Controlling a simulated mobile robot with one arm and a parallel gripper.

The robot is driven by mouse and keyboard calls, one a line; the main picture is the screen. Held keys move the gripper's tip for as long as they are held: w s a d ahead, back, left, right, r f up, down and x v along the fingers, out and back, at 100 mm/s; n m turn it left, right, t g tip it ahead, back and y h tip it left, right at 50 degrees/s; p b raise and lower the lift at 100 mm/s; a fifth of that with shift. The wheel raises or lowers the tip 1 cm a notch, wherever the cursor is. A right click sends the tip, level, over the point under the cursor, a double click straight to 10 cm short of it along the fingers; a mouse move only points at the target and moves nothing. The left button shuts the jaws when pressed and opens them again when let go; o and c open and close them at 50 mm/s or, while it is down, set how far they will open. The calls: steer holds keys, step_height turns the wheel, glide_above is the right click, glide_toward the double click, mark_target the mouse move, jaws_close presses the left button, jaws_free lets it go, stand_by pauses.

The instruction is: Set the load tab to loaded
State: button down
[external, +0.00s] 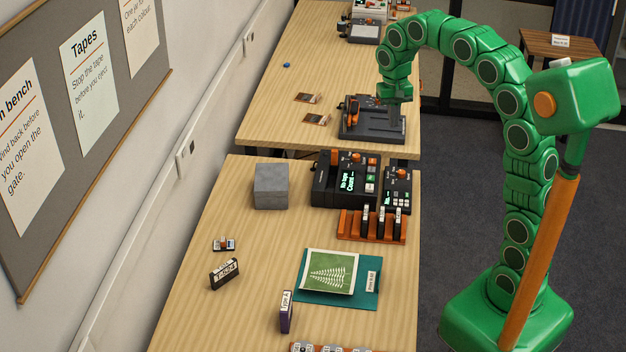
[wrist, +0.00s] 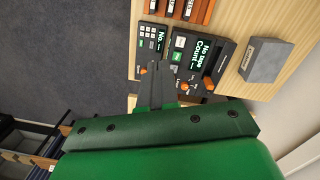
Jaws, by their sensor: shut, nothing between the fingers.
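The black tape deck (external: 340,180) stands at the back of the near table, its green display reading "No tape" and "Count". It also shows in the wrist view (wrist: 203,62), with a small orange tab (wrist: 184,86) and an orange knob (wrist: 209,83) along its edge. Their labels are too small to read, so I cannot tell which is the load tab or its setting. My gripper (external: 394,118) is shut and empty, above the far table by a dark grey device (external: 372,132) with orange parts. Its grey fingers (wrist: 155,68) point towards the deck area in the wrist view.
A smaller black keypad unit (external: 398,188) adjoins the deck. An orange rack (external: 352,226) of cassettes stands in front. A grey block (external: 271,186) is left of the deck. A gap separates the tables.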

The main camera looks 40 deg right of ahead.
steer(key=w+a+f+m, duration=0.1)
steer(key=w+m, duration=0.1)
steer(key=w, duration=0.8)
steer(key=m, duration=0.2)
glide_above(335, 150)
steer(key=shift+t, duration=0.4)
step_height(335, 150, down, 5)
steer(key=shift+s+f, duration=0.1)
steer(key=shift+f, duration=0.1)
step_height(335, 150, down, 14)
stand_by(0.4)
steer(key=shift+f, duration=1.85)
